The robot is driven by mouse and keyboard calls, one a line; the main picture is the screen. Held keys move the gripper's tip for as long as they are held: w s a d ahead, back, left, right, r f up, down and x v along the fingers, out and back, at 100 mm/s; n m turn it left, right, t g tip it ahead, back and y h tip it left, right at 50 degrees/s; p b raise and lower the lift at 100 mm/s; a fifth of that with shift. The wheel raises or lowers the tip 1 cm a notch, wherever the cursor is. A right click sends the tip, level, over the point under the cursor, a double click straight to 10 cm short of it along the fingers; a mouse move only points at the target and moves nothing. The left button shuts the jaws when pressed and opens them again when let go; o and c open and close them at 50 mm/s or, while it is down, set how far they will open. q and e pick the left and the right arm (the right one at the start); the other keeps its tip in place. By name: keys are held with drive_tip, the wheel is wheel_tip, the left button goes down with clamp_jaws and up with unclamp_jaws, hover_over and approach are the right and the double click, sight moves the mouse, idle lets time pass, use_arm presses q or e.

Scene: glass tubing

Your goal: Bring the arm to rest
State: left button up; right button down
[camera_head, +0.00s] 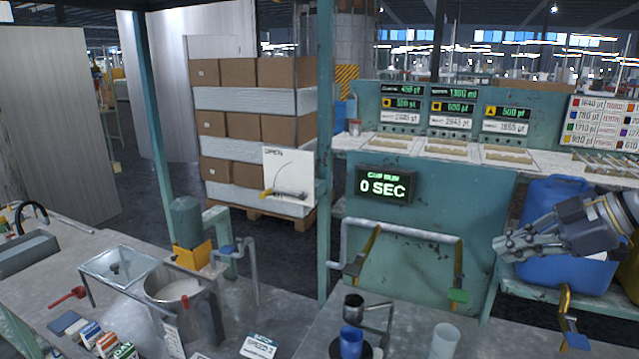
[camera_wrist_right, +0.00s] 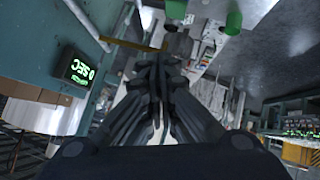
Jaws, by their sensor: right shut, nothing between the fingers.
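My right gripper (camera_head: 512,243) comes in from the right edge in the head view. Its fingers point left and it is shut and empty. It is in the air in front of a large blue container (camera_head: 560,205). In the right wrist view the fingers (camera_wrist_right: 158,75) meet together with nothing between them. My left gripper is not in view.
A teal panel with a "0 SEC" display (camera_head: 383,186) stands left of the gripper. A grey pipe (camera_head: 395,232) with yellow levers runs below it.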

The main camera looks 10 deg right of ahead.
drive_tip(key=w+a+f+m+t+y, duration=0.1)
drive_tip(key=w+a+t+y, duration=0.3)
drive_tip(key=a, duration=0.6)
drive_tip(key=w+a+f+t+y, duration=0.15)
drive_tip(key=a+t, duration=0.35)
drive_tip(key=a, duration=0.6)
drive_tip(key=s+d+f+m+g+h, duration=0.1)
drive_tip(key=s+d+f+m+h, duration=0.15)
drive_tip(key=f+m+h, duration=0.4)
drive_tip(key=s+d+f+m+g+h, duration=0.1)
drive_tip(key=s+f+m+h, duration=0.2)
drive_tip(key=f, duration=0.6)
drive_tip(key=s+d+f+m+g+h, duration=0.1)
drive_tip(key=s+d+f+m+h, duration=0.15)
drive_tip(key=s+f+h, duration=0.4)
drive_tip(key=s+a+f+n+g+y, duration=0.1)
drive_tip(key=s+a+f+g+y, duration=0.15)
drive_tip(key=s+f+g, duration=0.55)
drive_tip(key=s+a+f+g+y, duration=0.25)
drive_tip(key=s+f, duration=0.25)
drive_tip(key=s, duration=0.6)
drive_tip(key=s+f, duration=0.3)
drive_tip(key=f, duration=2.6)
drive_tip(key=s+d+f+g+h, duration=0.1)
drive_tip(key=s+d+f+g, duration=0.1)
drive_tip(key=s+f, duration=1.2)
drive_tip(key=shift+s+d+f+n+b, duration=0.25)
drive_tip(key=shift+s+n+b, duration=0.15)
drive_tip(key=shift+s, duration=0.85)
